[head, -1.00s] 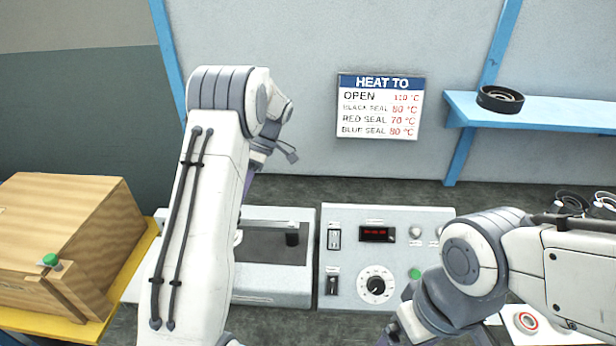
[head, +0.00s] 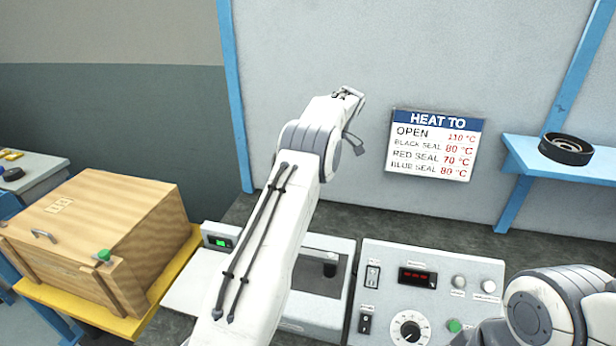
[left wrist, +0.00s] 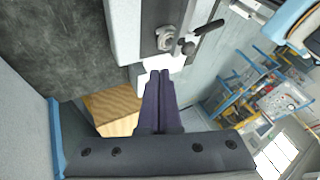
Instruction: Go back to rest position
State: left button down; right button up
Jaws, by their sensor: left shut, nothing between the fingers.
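My left arm reaches up across the middle of the head view, its wrist end raised in front of the wall. The fingers there are too small to make out. In the left wrist view my left gripper (left wrist: 160,78) shows its two dark fingers pressed together, with nothing between them. My right arm shows only in part at the lower right of the head view, and its gripper is out of the picture.
A wooden box (head: 130,225) stands on a yellow-topped stand at left. A control panel (head: 440,275) with dial and red display stands on the bench. A heating sign (head: 435,145) hangs on the wall. A blue shelf (head: 525,160) holds a black ring (head: 566,149).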

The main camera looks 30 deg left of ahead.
pick_arm(q)
jog(key=shift+w+d+r, duration=0.15)
jog(key=shift+w+r, duration=0.2)
jog(key=shift+r, duration=0.2)
jog(key=s+d+r+m+t, duration=0.25)
jog(key=d+m, duration=0.45)
jog(key=d, duration=0.4)
jog(key=s+d+r+m+t, duration=0.2)
jog(key=s+d+m, duration=0.2)
jog(key=d+m, duration=0.45)
jog(key=s+d+m+t+h, duration=0.2)
jog(key=s+d+m, duration=0.5)
jog(key=s+d, duration=0.3)
jog(key=s+f+m, duration=0.2)
jog(key=s+m, duration=0.2)
jog(key=s, duration=0.3)
jog(key=s+f+m+h, duration=0.1)
jog(key=s+f+m, duration=0.2)
jog(key=s, duration=0.5)
jog(key=shift+s+d+m+h, duration=0.25)
jog(key=shift+d+m+h, duration=0.05)
jog(key=shift+d+m, duration=0.15)
jog(key=shift+t, duration=0.25)
